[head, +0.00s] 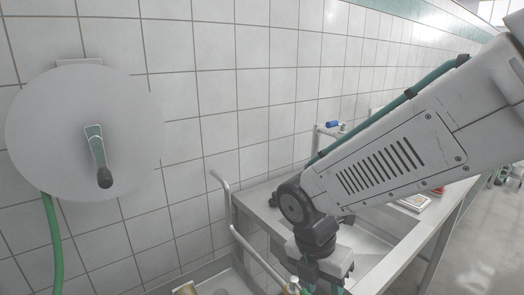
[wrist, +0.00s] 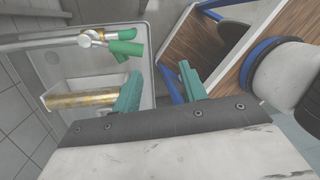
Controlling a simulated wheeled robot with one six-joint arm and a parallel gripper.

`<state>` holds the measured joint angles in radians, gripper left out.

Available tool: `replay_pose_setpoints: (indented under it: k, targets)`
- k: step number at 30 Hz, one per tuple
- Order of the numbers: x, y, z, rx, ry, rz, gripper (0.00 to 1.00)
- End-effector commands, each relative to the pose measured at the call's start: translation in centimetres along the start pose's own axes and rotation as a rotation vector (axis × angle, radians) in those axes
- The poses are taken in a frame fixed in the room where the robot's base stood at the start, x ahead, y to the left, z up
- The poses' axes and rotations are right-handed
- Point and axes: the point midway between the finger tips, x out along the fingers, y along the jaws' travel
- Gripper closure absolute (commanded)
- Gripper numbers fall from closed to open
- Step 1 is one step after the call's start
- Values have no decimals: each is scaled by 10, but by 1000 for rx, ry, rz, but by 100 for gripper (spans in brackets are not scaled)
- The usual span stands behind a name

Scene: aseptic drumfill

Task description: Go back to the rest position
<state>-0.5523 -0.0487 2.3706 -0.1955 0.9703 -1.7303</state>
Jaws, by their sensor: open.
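My gripper (wrist: 160,70) shows in the wrist view with its two teal fingers apart and nothing between them. In the head view my arm reaches down from the right, and the gripper is mostly cut off at the bottom edge. Below the fingers in the wrist view is a grey steel basin (wrist: 150,85). The gripper touches none of these as far as I can see.
A white wall disc (head: 60,135) with a crank and green hose (head: 53,240) hangs at left. A curved rail (head: 225,195) rises beside the steel table (head: 262,205). Wood-brown panels with blue edges (wrist: 172,85) stand close right of the fingers. Open floor (head: 440,260) lies right.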

Motion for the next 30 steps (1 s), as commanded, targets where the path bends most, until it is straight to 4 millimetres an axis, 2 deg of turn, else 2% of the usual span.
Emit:
replay_pose_setpoints:
  k: [11,19,22,27,30]
  targets:
    - [-31,-80,13,1185,87,-28,58]
    - [-56,-155,16,2084,206,-42,58]
    - [-62,-177,15,2270,258,-21,58]
    - [-71,-199,19,2370,310,57,58]
    - [-74,-205,22,2399,321,84,58]
